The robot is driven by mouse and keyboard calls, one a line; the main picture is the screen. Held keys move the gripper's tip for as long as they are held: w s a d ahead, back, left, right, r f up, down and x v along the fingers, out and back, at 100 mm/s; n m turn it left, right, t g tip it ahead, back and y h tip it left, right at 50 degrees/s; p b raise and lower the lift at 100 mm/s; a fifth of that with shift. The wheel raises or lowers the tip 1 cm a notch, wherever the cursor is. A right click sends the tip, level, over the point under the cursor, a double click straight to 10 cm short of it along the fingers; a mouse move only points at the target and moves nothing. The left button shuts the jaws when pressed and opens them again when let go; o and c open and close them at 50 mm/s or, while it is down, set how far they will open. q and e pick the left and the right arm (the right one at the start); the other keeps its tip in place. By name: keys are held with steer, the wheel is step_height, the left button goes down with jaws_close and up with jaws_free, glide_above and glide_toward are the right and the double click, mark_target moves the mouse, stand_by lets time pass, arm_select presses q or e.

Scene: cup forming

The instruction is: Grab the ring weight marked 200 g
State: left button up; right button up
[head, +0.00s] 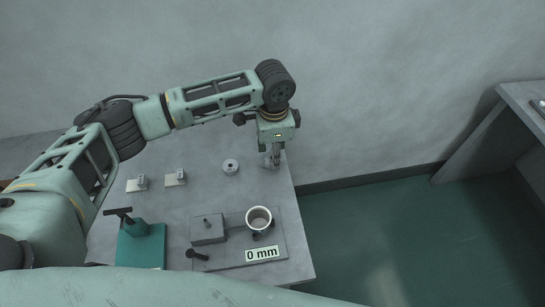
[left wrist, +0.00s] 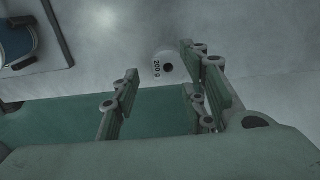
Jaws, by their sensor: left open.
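The ring weight (left wrist: 167,68) is a pale disc with a dark centre hole and reads "200 g" in the left wrist view. In the head view the ring weight (head: 230,167) lies flat on the grey table, left of my left gripper. My left gripper (head: 271,163) points down over the table near its right edge, fingers apart and empty. My right gripper is not in view.
Two small pale labelled pieces (head: 137,184) (head: 175,179) sit to the left. In front are a teal block with a black handle (head: 140,246) and a plate (head: 225,256) carrying a cup (head: 259,218), a grey block (head: 208,229) and a "0 mm" label (head: 263,254).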

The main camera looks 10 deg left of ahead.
arm_select(q)
step_height(320, 180, down, 3)
steer(key=shift+w+a+f, duration=0.1)
steer(key=shift+a+f, duration=0.05)
steer(key=shift+f, duration=0.15)
jaws_close()
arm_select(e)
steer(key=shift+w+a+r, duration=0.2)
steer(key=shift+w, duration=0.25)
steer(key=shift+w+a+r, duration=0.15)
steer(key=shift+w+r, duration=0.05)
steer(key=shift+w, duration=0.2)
